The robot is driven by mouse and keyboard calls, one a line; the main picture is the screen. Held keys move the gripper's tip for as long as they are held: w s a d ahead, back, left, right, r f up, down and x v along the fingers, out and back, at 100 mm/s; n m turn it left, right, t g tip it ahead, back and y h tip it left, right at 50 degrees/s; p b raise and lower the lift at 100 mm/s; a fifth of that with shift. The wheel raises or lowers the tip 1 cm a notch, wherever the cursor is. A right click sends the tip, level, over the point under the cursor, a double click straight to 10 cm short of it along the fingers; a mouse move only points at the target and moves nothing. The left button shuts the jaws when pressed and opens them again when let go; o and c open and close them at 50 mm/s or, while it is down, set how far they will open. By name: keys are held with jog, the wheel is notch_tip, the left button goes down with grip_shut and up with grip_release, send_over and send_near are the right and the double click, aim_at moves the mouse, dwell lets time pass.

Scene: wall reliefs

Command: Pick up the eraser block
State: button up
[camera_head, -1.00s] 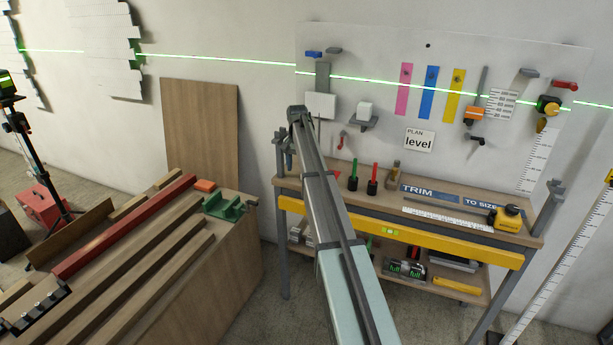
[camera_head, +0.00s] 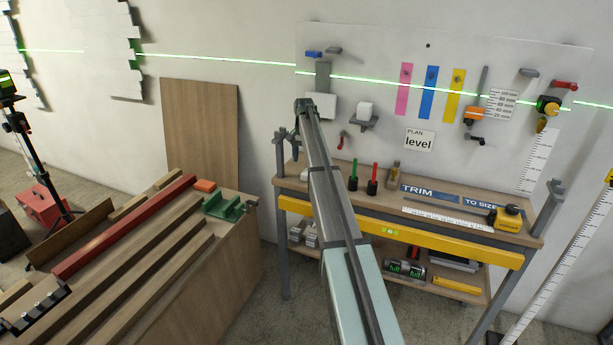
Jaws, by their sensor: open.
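A small white block (camera_head: 366,108) sits on a little grey shelf on the wall board, right of my arm's far end. It looks like the eraser block, though its label cannot be read. My arm reaches up from the bottom, and its far end stands left of the block in the picture. My gripper (camera_head: 294,152) shows only as a small dark part below that end, beside the workbench's left post. Its jaws are open, and I see nothing held. It is apart from the white block in the picture. Its fingers are too small to make out clearly.
A larger white block (camera_head: 321,105) and a blue piece (camera_head: 313,54) are also on the board. The workbench (camera_head: 455,205) below holds red and green upright tools and a yellow tape measure (camera_head: 507,217). A wooden bench (camera_head: 225,265) with timber strips stands left.

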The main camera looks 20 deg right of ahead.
aim_at(306, 171)
jog(key=shift+d+f, duration=0.25)
jog(key=shift+f, duration=1.2)
jog(key=shift+d+f, duration=0.2)
jog(key=shift+f, duration=1.25)
jog(key=shift+c, duration=0.5)
jog(key=shift+s, duration=0.1)
jog(key=c, duration=1)
